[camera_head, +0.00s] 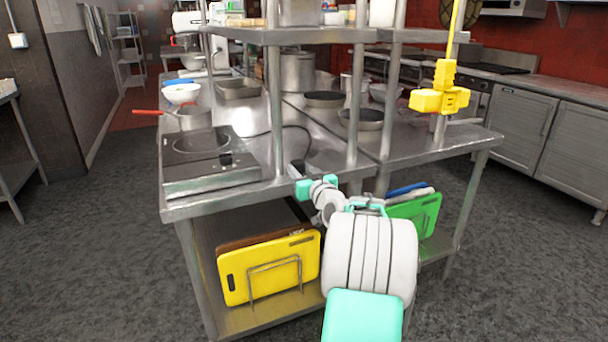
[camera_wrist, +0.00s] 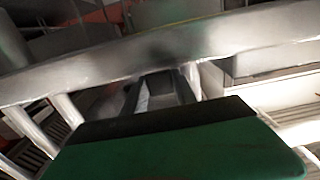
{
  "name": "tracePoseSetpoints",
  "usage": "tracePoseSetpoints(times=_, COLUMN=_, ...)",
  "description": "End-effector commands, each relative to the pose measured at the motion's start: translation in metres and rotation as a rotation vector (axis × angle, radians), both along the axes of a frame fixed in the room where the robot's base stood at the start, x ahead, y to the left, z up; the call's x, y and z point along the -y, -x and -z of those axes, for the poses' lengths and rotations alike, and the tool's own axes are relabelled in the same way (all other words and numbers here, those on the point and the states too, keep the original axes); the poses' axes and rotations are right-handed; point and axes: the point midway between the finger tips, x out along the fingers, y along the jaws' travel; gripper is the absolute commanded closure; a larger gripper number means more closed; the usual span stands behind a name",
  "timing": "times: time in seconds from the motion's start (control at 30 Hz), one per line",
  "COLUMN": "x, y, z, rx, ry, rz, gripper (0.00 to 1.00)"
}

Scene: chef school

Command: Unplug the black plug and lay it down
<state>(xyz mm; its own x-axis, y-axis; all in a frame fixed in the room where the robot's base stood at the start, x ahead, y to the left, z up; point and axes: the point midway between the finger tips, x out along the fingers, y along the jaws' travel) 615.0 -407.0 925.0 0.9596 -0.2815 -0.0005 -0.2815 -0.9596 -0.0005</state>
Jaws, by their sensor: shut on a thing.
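In the wrist view the dark fingers (camera_wrist: 162,90) reach toward the table edge, and the plug cannot be made out. A thin black cable (camera_head: 296,127) curves over the tabletop from the cooker (camera_head: 205,162) toward my gripper. A yellow socket box (camera_head: 440,95) hangs on a yellow cable at the right, apart from my gripper. No black plug shows on its visible faces.
A pot with a red handle (camera_head: 194,118) stands behind the cooker. Steel posts (camera_head: 276,110) carry an upper shelf (camera_head: 320,35) close by. Pans (camera_head: 362,119) stand further back. The table's right front corner (camera_head: 465,142) is clear.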

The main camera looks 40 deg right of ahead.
Motion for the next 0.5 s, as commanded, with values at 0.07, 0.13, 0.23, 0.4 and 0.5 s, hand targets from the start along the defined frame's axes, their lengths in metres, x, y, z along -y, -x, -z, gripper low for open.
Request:
tracePoseSetpoints(times=0.07, x=0.0014, y=-0.0051, z=0.0024, rx=0.001, ry=0.000, rz=0.000, gripper=1.00)
tracePoseSetpoints(times=0.13, x=0.0023, y=-0.0078, z=0.0029, rx=0.001, ry=0.001, rz=0.000, gripper=1.00)
tracePoseSetpoints(times=0.23, x=0.0026, y=-0.0093, z=0.0028, rx=0.001, ry=0.001, rz=0.000, gripper=1.00)
tracePoseSetpoints(times=0.4, x=0.0027, y=-0.0093, z=0.0024, rx=0.001, ry=0.001, rz=0.001, gripper=1.00)
tracePoseSetpoints(times=0.5, x=0.0027, y=-0.0092, z=0.0024, rx=0.001, ry=0.001, rz=0.001, gripper=0.61)
